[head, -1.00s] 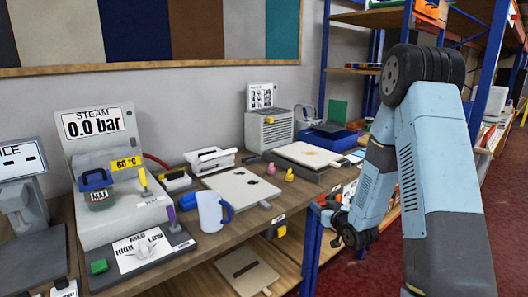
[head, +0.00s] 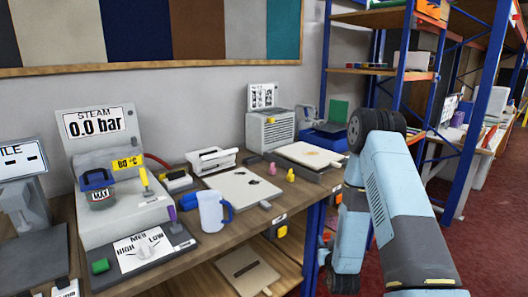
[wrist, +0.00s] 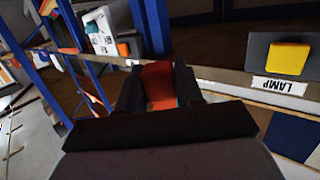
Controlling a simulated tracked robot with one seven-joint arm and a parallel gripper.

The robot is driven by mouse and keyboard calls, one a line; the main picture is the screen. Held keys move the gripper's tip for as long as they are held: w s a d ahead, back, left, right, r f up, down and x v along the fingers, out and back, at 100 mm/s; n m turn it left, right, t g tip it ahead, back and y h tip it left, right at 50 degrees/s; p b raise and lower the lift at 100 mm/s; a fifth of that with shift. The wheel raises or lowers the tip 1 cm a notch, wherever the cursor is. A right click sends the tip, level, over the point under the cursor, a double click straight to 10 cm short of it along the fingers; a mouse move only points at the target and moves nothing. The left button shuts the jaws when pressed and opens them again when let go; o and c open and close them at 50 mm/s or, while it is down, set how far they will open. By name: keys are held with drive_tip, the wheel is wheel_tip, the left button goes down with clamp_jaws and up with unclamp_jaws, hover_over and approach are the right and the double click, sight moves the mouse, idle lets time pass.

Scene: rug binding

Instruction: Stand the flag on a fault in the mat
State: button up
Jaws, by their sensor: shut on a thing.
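In the wrist view my gripper (wrist: 158,82) is shut on an orange-red piece, which I take to be the flag (wrist: 159,92); only part of it shows between the dark fingers. In the head view my arm hangs at the right, in front of the bench's end, and the gripper is not clearly visible there. A pale mat (head: 230,184) lies flat on the bench with a dark spot (head: 252,181) on it. A second pale mat (head: 300,151) with a brownish mark lies farther back on a dark base. The held piece is apart from both mats.
A pink figure (head: 272,168) and a yellow figure (head: 290,175) stand between the mats. A jug (head: 211,212) and a steam unit (head: 112,215) are at left. A yellow button (wrist: 288,58) labelled LAMP shows in the wrist view. Blue shelf posts (head: 394,62) stand at right.

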drive_tip(key=shift+s+f, duration=1.35)
drive_tip(key=shift+f, duration=0.1)
